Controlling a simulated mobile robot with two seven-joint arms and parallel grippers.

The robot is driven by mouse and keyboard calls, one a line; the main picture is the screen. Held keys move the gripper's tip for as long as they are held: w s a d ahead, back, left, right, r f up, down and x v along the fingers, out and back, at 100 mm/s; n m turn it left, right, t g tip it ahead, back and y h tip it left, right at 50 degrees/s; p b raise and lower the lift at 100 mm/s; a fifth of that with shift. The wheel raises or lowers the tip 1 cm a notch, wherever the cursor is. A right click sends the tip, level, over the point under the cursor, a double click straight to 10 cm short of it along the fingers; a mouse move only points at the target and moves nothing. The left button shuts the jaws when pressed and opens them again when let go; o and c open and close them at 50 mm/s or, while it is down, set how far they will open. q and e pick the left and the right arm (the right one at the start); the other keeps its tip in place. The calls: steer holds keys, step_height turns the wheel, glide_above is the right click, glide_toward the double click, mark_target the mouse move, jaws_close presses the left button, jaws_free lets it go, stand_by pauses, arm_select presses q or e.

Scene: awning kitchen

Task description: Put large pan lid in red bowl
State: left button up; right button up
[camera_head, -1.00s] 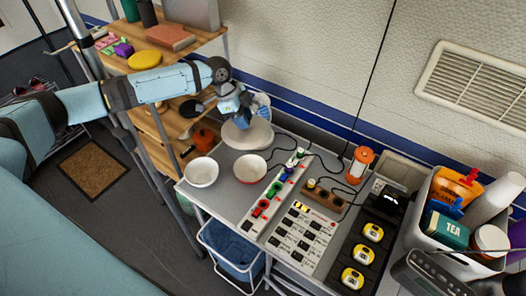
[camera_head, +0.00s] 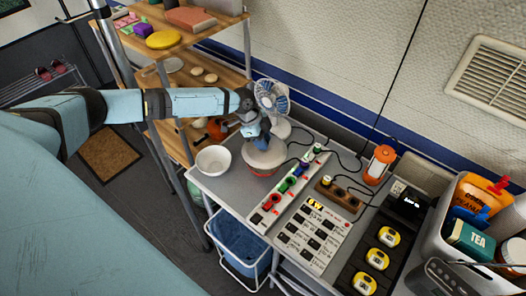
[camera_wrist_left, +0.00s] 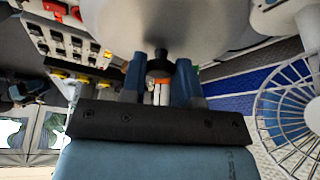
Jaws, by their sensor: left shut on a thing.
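The large pan lid (camera_head: 268,155) is a pale disc over the red bowl (camera_head: 263,173), whose lower red side shows just under the lid's front edge. I cannot tell whether lid and bowl touch. My left gripper (camera_head: 262,143) is above the lid, shut on its dark knob. In the left wrist view the two blue fingers (camera_wrist_left: 160,80) stand on either side of the knob, and the lid's underside or top (camera_wrist_left: 165,25) fills the upper middle. The bowl's inside is hidden by the lid. My right gripper is not in view.
A white bowl (camera_head: 213,160) stands just left of the red bowl. A fan (camera_head: 272,103) stands close behind the gripper. A power strip (camera_head: 290,186) with coloured plugs and a switch panel (camera_head: 312,235) lie to the right. A wooden shelf (camera_head: 205,80) rises behind left.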

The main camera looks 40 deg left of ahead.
arm_select(q)
step_height(320, 180, down, 4)
steer(key=b, duration=0.3)
steer(key=shift+f, duration=0.15)
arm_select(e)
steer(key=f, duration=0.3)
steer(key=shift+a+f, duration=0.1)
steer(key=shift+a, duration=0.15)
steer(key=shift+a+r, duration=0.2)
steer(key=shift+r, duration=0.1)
arm_select(q)
steer(key=shift+f, duration=0.25)
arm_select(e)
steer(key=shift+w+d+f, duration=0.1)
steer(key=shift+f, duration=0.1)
arm_select(q)
steer(key=o, duration=0.7)
steer(key=shift+o, duration=1.4)
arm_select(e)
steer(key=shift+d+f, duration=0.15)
